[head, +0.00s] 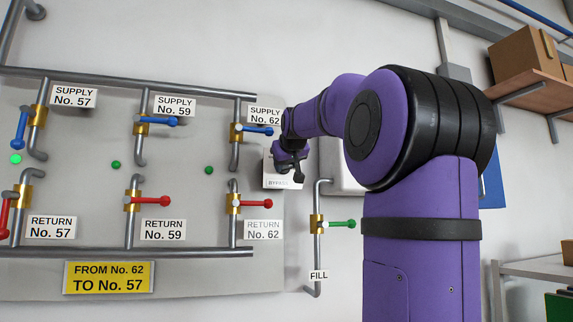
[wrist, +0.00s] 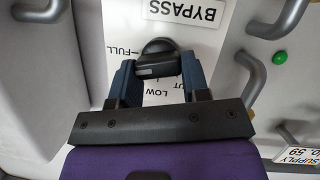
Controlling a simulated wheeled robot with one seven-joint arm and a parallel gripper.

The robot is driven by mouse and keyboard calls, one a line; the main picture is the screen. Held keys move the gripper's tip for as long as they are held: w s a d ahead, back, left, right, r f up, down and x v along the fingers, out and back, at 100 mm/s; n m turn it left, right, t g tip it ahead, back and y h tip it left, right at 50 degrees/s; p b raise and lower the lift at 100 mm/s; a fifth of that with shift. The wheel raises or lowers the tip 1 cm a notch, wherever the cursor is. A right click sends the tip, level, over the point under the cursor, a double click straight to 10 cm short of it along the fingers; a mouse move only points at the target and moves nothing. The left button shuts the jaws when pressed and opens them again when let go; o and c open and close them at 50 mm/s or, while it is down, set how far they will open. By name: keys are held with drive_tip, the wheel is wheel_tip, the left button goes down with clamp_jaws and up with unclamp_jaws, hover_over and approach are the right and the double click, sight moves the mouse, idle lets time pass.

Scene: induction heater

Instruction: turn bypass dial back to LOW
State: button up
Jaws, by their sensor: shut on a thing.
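The bypass dial (wrist: 158,46) is a black knob on a white panel in the wrist view. My gripper (wrist: 159,66) has a finger on each side of it and is shut on its grip. The panel's BYPASS label (wrist: 182,12) appears upside down. FULL (wrist: 123,49) is printed left of the dial, and LOW (wrist: 154,91) shows between my fingers. I cannot tell which mark the dial points to. In the head view my gripper (head: 288,162) is at the bypass box (head: 281,182), and hides the dial there.
The pipe board (head: 190,200) stands left of the box, with blue supply levers (head: 258,131) and red return levers (head: 254,204). A green-handled fill valve (head: 340,224) is just below right of my gripper. A yellow sign (head: 108,278) reads FROM No. 62 TO No. 57.

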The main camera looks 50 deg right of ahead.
drive_tip(key=n, duration=0.1)
drive_tip(key=n+h, duration=0.1)
drive_tip(key=shift+w+a+f+n+h, duration=0.1)
drive_tip(key=shift+a+n+h, duration=0.05)
drive_tip(key=shift+n+h, duration=0.15)
drive_tip(key=n, duration=0.1)
drive_tip(key=n+h, duration=0.1)
drive_tip(key=shift+w+a+f+n+g+h, duration=0.1)
drive_tip(key=shift+f+n+g+h, duration=0.05)
drive_tip(key=shift+n+g+h, duration=0.2)
drive_tip(key=n+h, duration=0.1)
drive_tip(key=n, duration=0.2)
drive_tip(key=shift+f+h, duration=0.2)
drive_tip(key=shift+h, duration=0.15)
drive_tip(key=shift+a+f+n+h, duration=0.15)
drive_tip(key=shift+n+h, duration=0.35)
drive_tip(key=shift+n, duration=1.05)
drive_tip(key=o, duration=0.9)
